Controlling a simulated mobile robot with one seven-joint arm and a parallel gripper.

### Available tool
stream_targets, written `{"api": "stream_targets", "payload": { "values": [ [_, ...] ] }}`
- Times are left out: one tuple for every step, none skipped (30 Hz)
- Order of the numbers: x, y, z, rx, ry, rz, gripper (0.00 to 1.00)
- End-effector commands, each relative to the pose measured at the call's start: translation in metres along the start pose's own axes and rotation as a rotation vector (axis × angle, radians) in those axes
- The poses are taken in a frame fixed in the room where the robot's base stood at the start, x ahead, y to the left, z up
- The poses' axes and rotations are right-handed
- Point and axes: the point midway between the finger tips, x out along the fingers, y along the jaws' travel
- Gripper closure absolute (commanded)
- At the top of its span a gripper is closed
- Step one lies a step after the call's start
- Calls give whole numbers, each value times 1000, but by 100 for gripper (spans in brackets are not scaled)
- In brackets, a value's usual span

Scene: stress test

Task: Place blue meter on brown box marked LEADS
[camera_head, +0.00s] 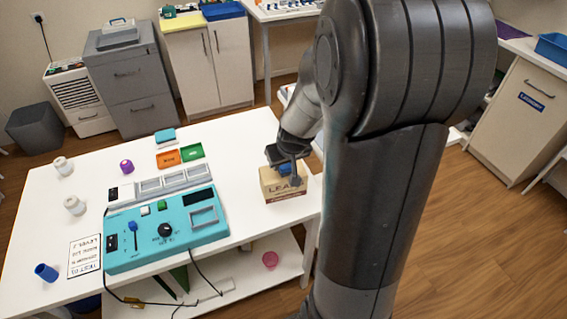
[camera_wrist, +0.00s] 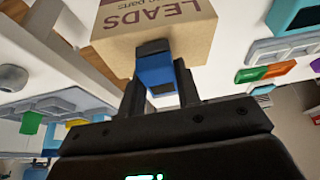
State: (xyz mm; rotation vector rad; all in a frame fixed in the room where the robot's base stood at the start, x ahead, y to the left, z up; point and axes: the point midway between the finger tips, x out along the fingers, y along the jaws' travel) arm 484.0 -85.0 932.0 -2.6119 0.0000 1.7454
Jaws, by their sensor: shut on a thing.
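The brown box (camera_head: 272,186) marked LEADS stands on the white table near its right edge. It also fills the upper middle of the wrist view (camera_wrist: 118,42), with its lettering upside down. My gripper (camera_head: 289,163) is at the top of the box. In the wrist view my gripper (camera_wrist: 159,92) is shut on the blue meter (camera_wrist: 153,70), with one dark finger on each side of it. The meter (camera_head: 284,169) overlaps the box's upper part in the head view. I cannot tell whether it touches the box. My gripper and wrist partly hide the meter there.
A teal instrument panel (camera_head: 125,258) lies left of the box. Orange (camera_head: 168,159) and green (camera_head: 192,152) trays lie behind the panel. Cups and spools stand at the table's left. A pink cup (camera_head: 270,259) is on the lower shelf.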

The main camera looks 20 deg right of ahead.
Motion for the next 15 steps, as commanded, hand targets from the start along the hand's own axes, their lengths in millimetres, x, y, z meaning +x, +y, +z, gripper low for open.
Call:
{"api": "stream_targets", "payload": {
  "values": [
    [4, 0, 2, 2, -2, 0, 92],
    [5, 0, 2, 1, -1, 0, 92],
    [6, 0, 2, 0, 0, 0, 92],
    [6, 0, 2, 0, 0, 1, 92],
    [6, 0, 2, 0, 1, 1, 92],
    [5, 0, 2, -1, 1, 1, 92],
    [5, 0, 2, 0, 1, 1, 92],
    [5, 0, 2, 0, 1, 1, 92],
    [5, 0, 2, 0, 1, 1, 92],
    [6, 0, 2, 0, 0, 0, 92],
    [6, 0, 3, 0, 0, 0, 92],
    [7, 0, 3, 0, 0, 0, 92],
    [8, 0, 4, 0, -1, 0, 92],
    [8, 0, 4, 0, 0, 0, 69],
    [8, 0, 4, -1, 0, 0, 66]
  ]
}}
